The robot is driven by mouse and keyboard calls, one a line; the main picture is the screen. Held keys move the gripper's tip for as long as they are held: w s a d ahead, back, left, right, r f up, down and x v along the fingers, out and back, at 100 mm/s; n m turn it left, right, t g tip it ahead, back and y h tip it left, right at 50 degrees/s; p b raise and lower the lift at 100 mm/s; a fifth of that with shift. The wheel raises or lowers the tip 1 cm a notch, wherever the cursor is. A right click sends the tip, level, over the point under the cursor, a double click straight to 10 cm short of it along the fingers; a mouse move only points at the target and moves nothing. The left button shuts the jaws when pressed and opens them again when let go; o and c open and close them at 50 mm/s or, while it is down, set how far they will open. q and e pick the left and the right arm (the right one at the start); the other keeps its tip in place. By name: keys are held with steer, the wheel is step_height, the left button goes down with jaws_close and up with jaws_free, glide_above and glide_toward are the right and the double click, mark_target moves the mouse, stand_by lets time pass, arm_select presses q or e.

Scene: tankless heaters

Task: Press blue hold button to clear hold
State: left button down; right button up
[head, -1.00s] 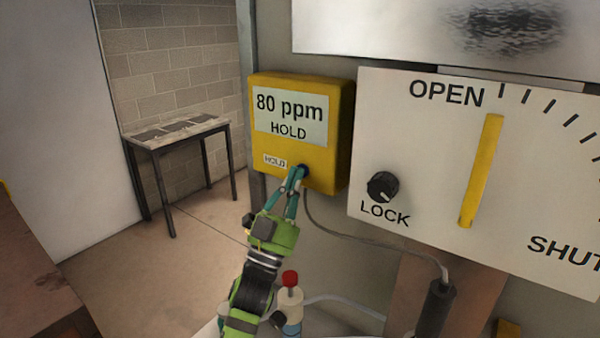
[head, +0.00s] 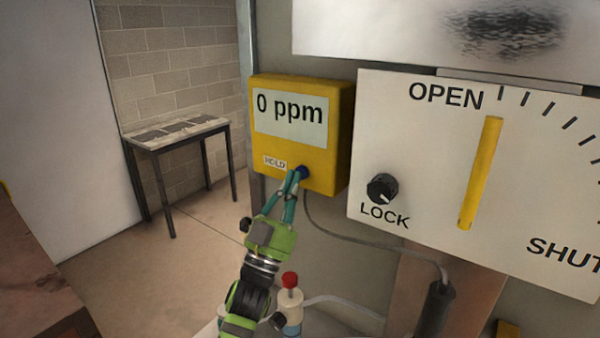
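The yellow meter box (head: 325,165) is fixed upright on the wall in the middle of the head view. Its display (head: 290,113) reads "0 ppm" with no second line. The blue hold button (head: 303,171) sits low on the box's front, right of a small HOLD label (head: 275,163). My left gripper (head: 295,174) points up at the button, its fingertips together and empty just below and left of it. The fingertips partly overlap the button's edge, and I cannot tell whether they touch it. My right gripper is not in view.
A white panel (head: 415,170) with a yellow lever (head: 481,172) and a black LOCK knob (head: 382,188) stands close on the right. A cable hangs below the box. A red-capped bottle (head: 290,305) is below. A small table (head: 180,133) stands back left.

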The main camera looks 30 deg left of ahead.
arm_select(q)
steer(key=s+p, duration=0.1)
steer(key=s, duration=0.5)
steer(key=shift+a, duration=0.25)
